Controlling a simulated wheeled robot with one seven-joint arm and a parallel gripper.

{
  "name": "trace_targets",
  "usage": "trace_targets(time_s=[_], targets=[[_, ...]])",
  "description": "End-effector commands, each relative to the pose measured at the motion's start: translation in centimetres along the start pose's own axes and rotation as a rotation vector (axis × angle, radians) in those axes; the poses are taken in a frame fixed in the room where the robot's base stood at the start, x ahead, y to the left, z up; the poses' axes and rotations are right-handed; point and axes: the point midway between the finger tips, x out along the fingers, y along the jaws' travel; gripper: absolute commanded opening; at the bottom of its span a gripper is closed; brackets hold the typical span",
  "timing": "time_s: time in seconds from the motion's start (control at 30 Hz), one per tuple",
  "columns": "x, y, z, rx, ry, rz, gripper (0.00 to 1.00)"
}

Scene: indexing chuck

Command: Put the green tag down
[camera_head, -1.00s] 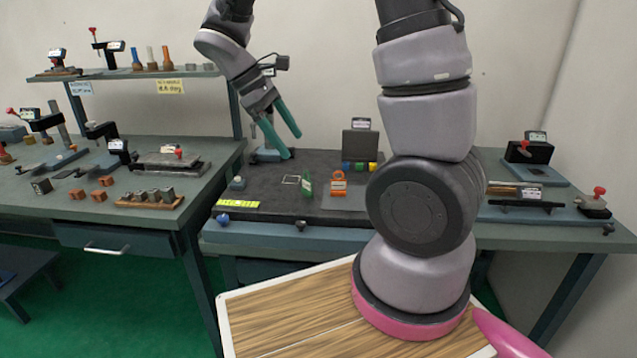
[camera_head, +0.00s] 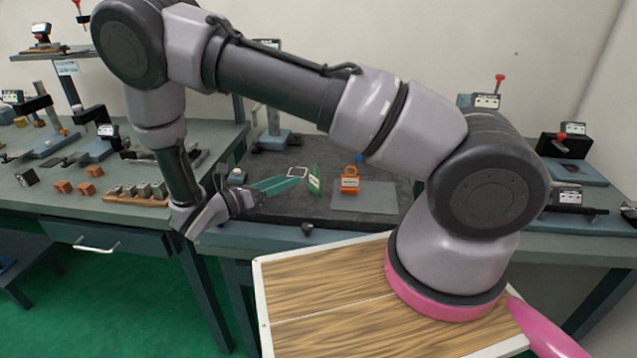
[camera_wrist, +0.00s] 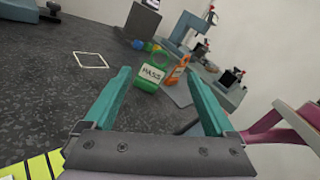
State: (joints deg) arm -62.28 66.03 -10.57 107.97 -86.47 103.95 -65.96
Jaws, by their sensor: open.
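The green tag (camera_head: 314,180) stands upright on the dark mat (camera_head: 250,205), and it also shows in the wrist view (camera_wrist: 151,75) with a white label reading "MASS". My gripper (camera_head: 282,184) is low over the mat, to the left of the tag, its teal fingers pointing at it. In the wrist view my gripper (camera_wrist: 158,80) is open, with the tag ahead, between the lines of its fingers. I cannot tell whether the fingertips reach the tag. An orange tag (camera_head: 350,181) stands just right of the green one, apart from it.
A white square outline (camera_head: 297,172) lies on the mat behind the fingers. A grey plate (camera_head: 378,198) lies flat at the right. A wooden block rack (camera_head: 136,195) stands on the left bench. Bare mat shows left of the green tag in the wrist view.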

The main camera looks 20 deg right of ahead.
Motion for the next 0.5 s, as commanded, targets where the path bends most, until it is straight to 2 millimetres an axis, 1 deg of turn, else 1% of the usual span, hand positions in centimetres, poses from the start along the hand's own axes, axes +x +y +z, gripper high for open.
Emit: trace_targets(time_s=[0.23,0.43,0.5], targets=[[3.9,-0.1,0.0,0.000,0.003,-0.007,0.90],[5.9,0.1,-0.1,0.001,0.004,-0.005,0.90],[7.0,0.3,-0.1,0.000,0.005,-0.007,0.90]])
